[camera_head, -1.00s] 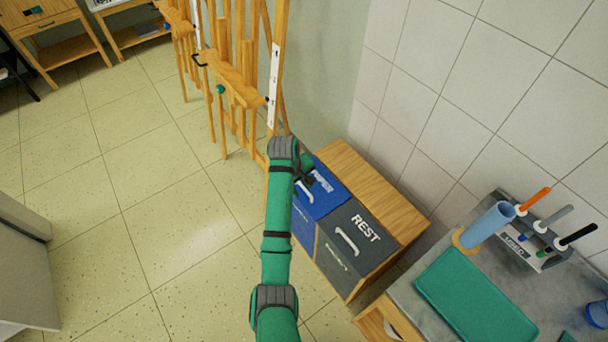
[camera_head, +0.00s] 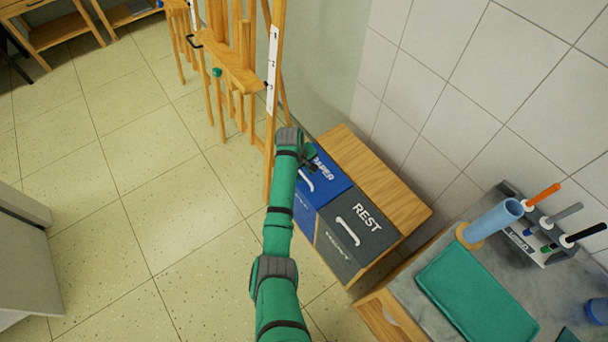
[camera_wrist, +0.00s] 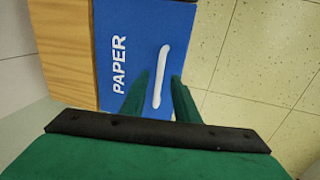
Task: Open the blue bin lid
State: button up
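The blue bin lid (camera_head: 328,192) is marked PAPER and lies shut on its bin beside the grey REST bin. Its white bar handle (camera_head: 306,181) is partly in view beside my gripper (camera_head: 309,158), which hovers over the far part of the lid. In the wrist view the blue lid (camera_wrist: 140,40) fills the upper middle, with the white handle (camera_wrist: 161,76) running lengthwise. My gripper (camera_wrist: 158,92) shows two green fingers spread apart, with the handle seen between and beyond them. I see no clear contact with the handle.
The grey REST bin (camera_head: 370,240) adjoins the blue one, with a wooden top (camera_head: 385,185) behind both. Wooden easels (camera_head: 235,75) stand close beyond my gripper.

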jog(key=shift+w+d+f, duration=0.1)
jog(key=shift+f, duration=0.5)
grip_shut()
jog(key=shift+r, duration=0.15)
